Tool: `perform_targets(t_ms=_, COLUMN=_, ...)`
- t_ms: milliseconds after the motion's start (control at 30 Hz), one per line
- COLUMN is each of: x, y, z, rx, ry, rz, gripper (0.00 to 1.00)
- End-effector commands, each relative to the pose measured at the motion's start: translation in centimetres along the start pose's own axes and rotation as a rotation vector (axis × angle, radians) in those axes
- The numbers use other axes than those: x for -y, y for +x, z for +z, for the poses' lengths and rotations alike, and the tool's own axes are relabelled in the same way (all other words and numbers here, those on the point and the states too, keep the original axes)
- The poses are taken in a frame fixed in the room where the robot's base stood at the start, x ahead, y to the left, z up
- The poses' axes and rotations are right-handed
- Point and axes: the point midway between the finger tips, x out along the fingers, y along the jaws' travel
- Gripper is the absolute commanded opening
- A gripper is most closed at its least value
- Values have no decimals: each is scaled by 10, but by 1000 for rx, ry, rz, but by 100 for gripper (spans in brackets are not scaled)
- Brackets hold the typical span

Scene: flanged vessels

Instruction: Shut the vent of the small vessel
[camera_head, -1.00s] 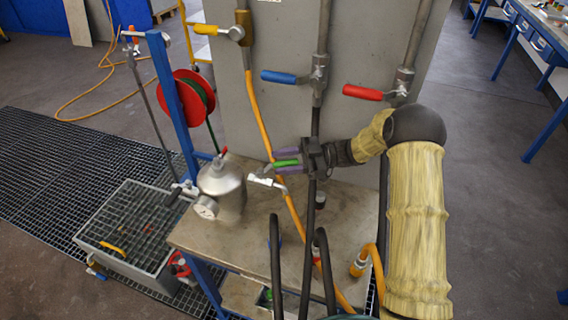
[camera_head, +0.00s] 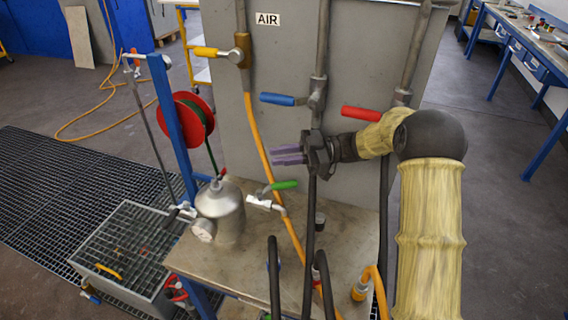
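The small vessel (camera_head: 222,212), a grey metal pot with a gauge (camera_head: 203,230) on its front, stands on the left part of the bench. A valve with a green handle (camera_head: 284,185) sits on the short pipe at its right; the handle points to the right and slightly up.
Behind are a yellow handle (camera_head: 206,52), a blue handle (camera_head: 277,98) and a red handle (camera_head: 361,113) on a grey panel (camera_head: 285,45) marked AIR. An orange hose (camera_head: 262,138) and black hoses run down near my gripper. A blue post (camera_head: 175,115) with a red reel stands left.

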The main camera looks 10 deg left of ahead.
Motion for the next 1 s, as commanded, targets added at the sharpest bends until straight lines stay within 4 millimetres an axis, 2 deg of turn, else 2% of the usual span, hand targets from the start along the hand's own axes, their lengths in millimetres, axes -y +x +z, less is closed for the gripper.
perform_targets(t_ms=33, x=-2, y=0, z=-1, rx=4, ry=-3, rz=14, gripper=9)
perform_targets(t_ms=100, x=-6, y=1, z=-2, rx=17, ry=-8, rz=50, gripper=0)
perform_targets(t_ms=267, x=-27, y=-2, z=-6, rx=79, ry=-30, rz=219, gripper=0)
perform_targets(t_ms=367, x=-44, y=-10, z=-8, rx=141, ry=-37, rz=370, gripper=0)
perform_targets(t_ms=500, x=-62, y=-33, z=-8, rx=249, ry=-22, rz=601, gripper=0)
perform_targets(t_ms=633, x=-69, y=-66, z=-5, rx=374, ry=28, rz=826, gripper=0)
perform_targets(t_ms=733, x=-62, y=-96, z=0, rx=481, ry=98, rz=997, gripper=0)
perform_targets(t_ms=833, x=-42, y=-129, z=8, rx=594, ry=196, rz=1155, gripper=0)
perform_targets(t_ms=967, x=3, y=-167, z=19, rx=741, ry=374, rz=1336, gripper=0)
perform_targets(t_ms=1000, x=22, y=-177, z=23, rx=786, ry=440, rz=1383, gripper=0)
